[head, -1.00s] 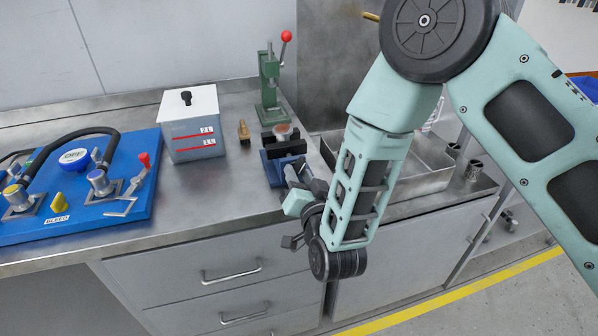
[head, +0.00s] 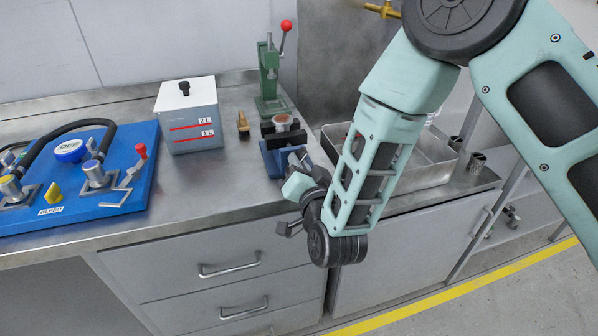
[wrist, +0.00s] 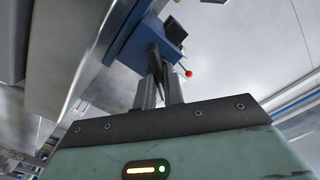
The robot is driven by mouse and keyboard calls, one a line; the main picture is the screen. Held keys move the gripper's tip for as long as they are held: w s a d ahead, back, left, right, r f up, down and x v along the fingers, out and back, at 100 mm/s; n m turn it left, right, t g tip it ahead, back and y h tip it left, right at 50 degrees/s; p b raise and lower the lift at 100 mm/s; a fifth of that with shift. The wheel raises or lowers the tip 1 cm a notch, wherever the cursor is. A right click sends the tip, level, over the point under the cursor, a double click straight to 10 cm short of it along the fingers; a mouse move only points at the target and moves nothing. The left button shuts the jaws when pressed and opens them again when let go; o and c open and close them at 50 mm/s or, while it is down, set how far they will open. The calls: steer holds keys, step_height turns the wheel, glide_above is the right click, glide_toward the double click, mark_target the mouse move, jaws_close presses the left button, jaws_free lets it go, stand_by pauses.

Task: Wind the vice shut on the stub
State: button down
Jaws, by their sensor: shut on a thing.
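The blue vice (head: 272,158) with black jaws (head: 270,134) stands at the front edge of the steel bench in the head view. The stub (head: 283,121), a short round piece with a brown top, stands upright at the jaws; I cannot tell whether both touch it. My gripper (head: 296,160) is at the vice's front, partly hidden by my wrist. In the wrist view, my gripper's fingers (wrist: 160,88) are shut on a dark handle (wrist: 154,58) in front of the blue vice body (wrist: 133,38).
A green press (head: 268,80) with a red-knobbed lever stands behind the vice. A brass piece (head: 243,124) and a white-lidded box (head: 187,112) are to the left, then a blue valve board (head: 130,185).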

stand_by(0.3)
steer(key=c, duration=1.5)
jaws_free()
steer(key=p+v, duration=0.4)
steer(key=v, duration=1.3)
steer(key=shift+s, duration=0.2)
steer(key=shift+r, duration=0.1)
